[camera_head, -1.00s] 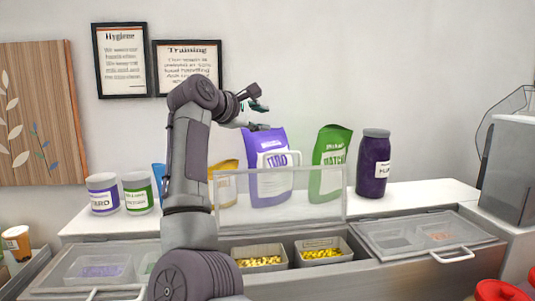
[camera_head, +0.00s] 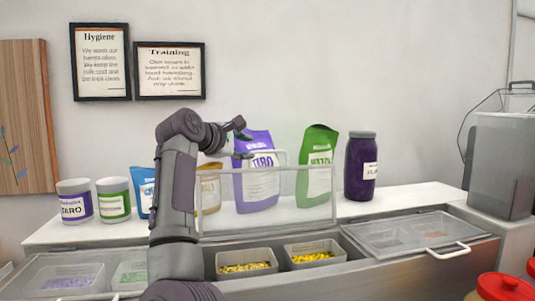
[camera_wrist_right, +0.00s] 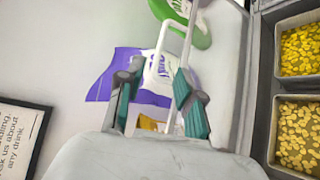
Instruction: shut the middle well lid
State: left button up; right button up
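The middle well lid (camera_head: 318,205) is a clear panel with a pale frame, standing upright and open at the back of the middle well. Its white handle loop (camera_wrist_right: 151,68) shows in the right wrist view, close ahead of the fingers. My right gripper (camera_head: 243,142) is at the lid's upper edge, in front of the purple bag. In the right wrist view the right gripper (camera_wrist_right: 158,100) has its teal fingertips apart, with nothing held between them. Whether a finger touches the lid cannot be told. My left gripper is not in view.
The open well holds two trays of yellow pieces, left (camera_head: 246,257) and right (camera_head: 315,247). The right well lid (camera_head: 415,222) lies shut. A purple bag (camera_head: 257,190), green bag (camera_head: 317,185) and dark jar (camera_head: 361,165) stand on the shelf behind the lid.

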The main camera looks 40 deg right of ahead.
aim_at(267, 152)
jog(key=p+x, duration=0.4)
jog(key=x, duration=0.6)
jog(key=shift+d+r, duration=0.1)
jog(key=shift+d, duration=0.1)
jog(key=shift+w+d+f, duration=0.2)
jog(key=shift+d+f, duration=0.15)
jog(key=shift+d, duration=0.25)
jog(key=shift+c, duration=0.3)
grip_shut()
